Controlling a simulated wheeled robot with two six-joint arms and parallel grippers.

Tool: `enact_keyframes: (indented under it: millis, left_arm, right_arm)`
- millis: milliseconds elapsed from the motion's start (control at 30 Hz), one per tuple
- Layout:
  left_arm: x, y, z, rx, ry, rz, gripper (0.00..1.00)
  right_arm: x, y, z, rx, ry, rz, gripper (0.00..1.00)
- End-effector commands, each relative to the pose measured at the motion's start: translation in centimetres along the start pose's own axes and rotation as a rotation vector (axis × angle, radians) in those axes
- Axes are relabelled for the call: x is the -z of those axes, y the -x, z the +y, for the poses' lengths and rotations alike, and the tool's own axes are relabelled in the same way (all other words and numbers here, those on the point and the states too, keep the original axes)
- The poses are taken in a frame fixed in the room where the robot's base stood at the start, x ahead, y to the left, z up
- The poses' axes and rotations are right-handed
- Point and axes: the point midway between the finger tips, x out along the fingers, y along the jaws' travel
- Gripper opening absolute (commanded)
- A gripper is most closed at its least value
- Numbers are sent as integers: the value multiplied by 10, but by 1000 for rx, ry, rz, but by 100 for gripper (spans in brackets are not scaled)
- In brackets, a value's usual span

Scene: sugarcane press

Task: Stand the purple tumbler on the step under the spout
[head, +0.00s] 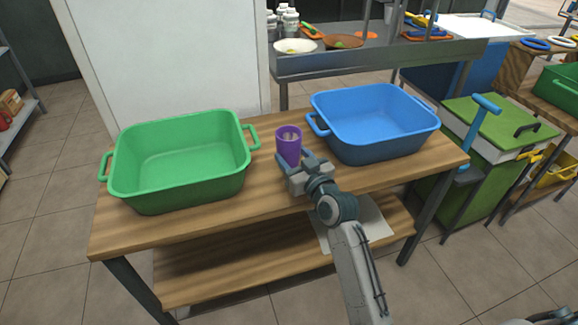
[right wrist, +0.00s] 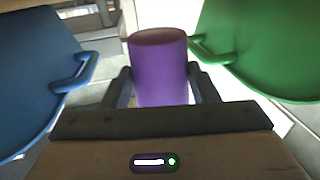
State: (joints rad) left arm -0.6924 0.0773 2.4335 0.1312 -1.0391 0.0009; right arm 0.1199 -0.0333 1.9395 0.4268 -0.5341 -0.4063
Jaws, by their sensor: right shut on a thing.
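The purple tumbler (head: 288,143) is upright over the wooden table between the two tubs. My right gripper (head: 294,160) is shut on it from the near side. In the right wrist view the tumbler (right wrist: 159,62) sits between the two fingers of the gripper (right wrist: 161,88). I cannot tell for sure whether its base touches the table or is just above it. I cannot make out a spout or a step in either view. My left gripper is not in view.
A green tub (head: 180,165) stands left of the tumbler and a blue tub (head: 372,122) right of it, both close. A green cabinet (head: 487,140) with a blue handle stands at the right. A metal counter (head: 375,62) with bowls is behind the table (head: 235,205).

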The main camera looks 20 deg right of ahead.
Motion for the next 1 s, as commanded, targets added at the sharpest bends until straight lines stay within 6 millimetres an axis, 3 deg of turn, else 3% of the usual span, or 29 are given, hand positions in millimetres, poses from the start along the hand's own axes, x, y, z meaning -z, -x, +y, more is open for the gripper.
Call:
enact_keyframes:
  millis: [200, 467, 833, 867, 933, 1000]
  left_arm:
    - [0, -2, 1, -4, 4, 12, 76]
    - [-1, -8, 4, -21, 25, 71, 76]
    - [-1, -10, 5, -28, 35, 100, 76]
    - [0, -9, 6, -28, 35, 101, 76]
    - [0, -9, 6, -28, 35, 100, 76]
    - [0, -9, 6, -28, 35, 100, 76]
  right_arm:
    - [-4, -16, -5, 0, 1, 0, 31]
    - [-37, -16, -5, -1, 1, -2, 31]
    - [-42, -15, -5, -1, 1, 0, 31]
    - [-40, -15, -5, -1, 1, 0, 60]
    - [-40, -15, -5, -1, 2, 0, 73]
    - [-40, -15, -5, -1, 2, 0, 76]
